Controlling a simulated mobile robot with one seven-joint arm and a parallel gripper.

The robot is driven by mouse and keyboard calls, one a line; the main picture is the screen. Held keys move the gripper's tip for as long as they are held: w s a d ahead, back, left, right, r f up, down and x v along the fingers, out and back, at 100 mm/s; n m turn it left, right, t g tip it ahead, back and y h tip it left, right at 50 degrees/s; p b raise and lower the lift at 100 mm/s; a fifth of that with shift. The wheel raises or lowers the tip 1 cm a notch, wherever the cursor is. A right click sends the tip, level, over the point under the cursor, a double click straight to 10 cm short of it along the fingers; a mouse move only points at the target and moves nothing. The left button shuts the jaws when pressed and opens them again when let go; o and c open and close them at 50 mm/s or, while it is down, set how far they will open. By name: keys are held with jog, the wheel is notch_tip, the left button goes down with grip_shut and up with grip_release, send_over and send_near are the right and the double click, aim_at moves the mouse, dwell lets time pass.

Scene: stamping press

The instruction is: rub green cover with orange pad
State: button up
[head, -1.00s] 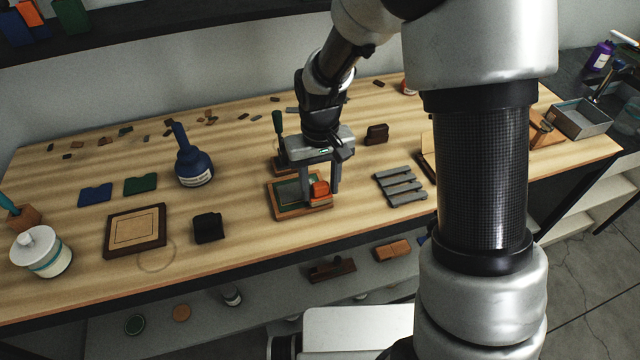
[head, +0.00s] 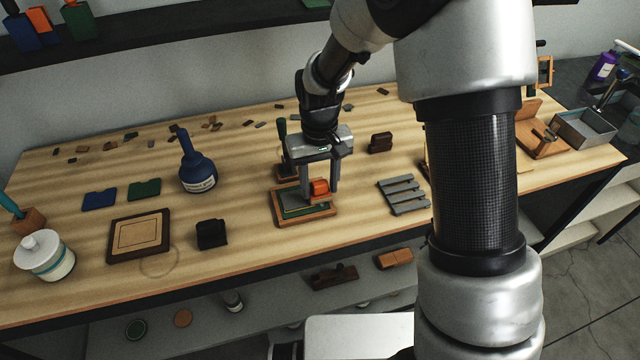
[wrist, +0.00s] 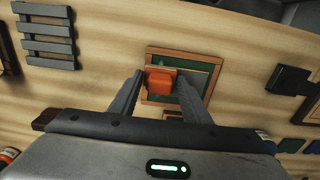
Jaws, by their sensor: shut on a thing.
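My gripper (head: 319,190) is shut on a small orange pad (head: 319,185), which also shows between the fingers in the wrist view (wrist: 161,86). The green cover (wrist: 197,76) lies flat in a brown wooden frame (head: 306,221) on the bench. The pad is over the cover; in the head view it is toward the cover's far right part. The pad's underside is hidden, so I cannot tell whether it touches the cover. The fingers and pad hide part of the cover.
A slatted grey rack (head: 404,194) lies right of the frame, and a black block (head: 211,233) stands left. A dark-handled tool (head: 282,135) stands close behind the frame. A blue bottle (head: 198,175) is farther left. Bare bench lies in front.

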jog(key=shift+w+a, duration=0.2)
jog(key=shift+w, duration=0.5)
jog(key=shift+w+a, duration=0.2)
jog(key=shift+w, duration=0.5)
jog(key=shift+w+a+p, duration=0.15)
jog(key=shift+w+a, duration=0.05)
jog(key=shift+w, duration=0.5)
jog(key=shift+w+a+p, duration=0.15)
jog(key=shift+w+a, duration=0.05)
jog(key=shift+w, duration=0.5)
jog(key=shift+s, duration=0.1)
jog(key=shift+s+d, duration=0.2)
jog(key=shift+s, duration=0.5)
jog(key=shift+s+d, duration=0.2)
jog(key=shift+s, duration=0.45)
jog(key=shift+s+d+b, duration=0.2)
jog(key=shift+s+b, duration=0.05)
jog(key=shift+s, duration=0.45)
jog(key=shift+s+d+b, duration=0.2)
jog(key=shift+s, duration=0.5)
